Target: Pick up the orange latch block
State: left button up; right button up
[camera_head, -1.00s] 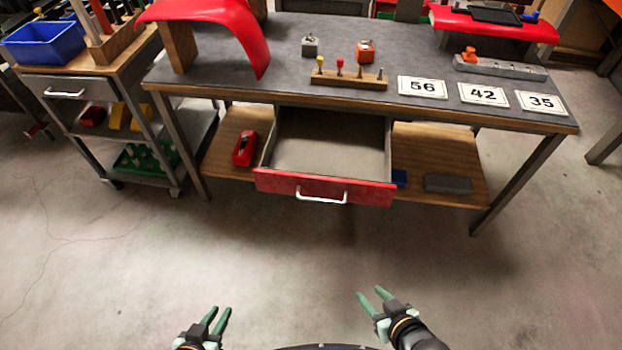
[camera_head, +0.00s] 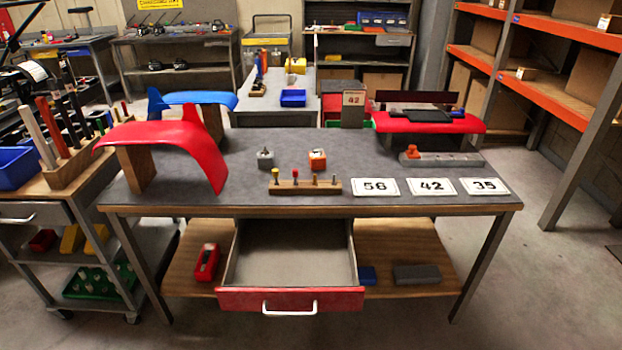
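A small orange block (camera_head: 317,159) with a light top sits on the grey workbench top (camera_head: 235,160), near the middle. A similar grey block (camera_head: 265,158) stands to its left, apart from it. Another orange piece (camera_head: 411,152) sits on a grey metal bar (camera_head: 450,160) at the right of the bench. Neither of my grippers is in view.
An empty red-fronted drawer (camera_head: 290,300) stands open below. A red fender (camera_head: 190,145) arches at the left.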

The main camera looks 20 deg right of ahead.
aim_at(316, 163)
jog(key=i+l+u, duration=0.2)
jog(key=l+u, duration=0.2)
jog(key=l, duration=0.35)
jog(key=i+l+u, duration=0.1)
jog(key=l+u, duration=0.3)
jog(key=l, duration=0.3)
jog(key=l+u, duration=0.4)
jog(key=l, duration=0.4)
jog(key=k+l+u, duration=0.15)
jog(key=l+u, duration=0.2)
jog(key=l, duration=0.4)
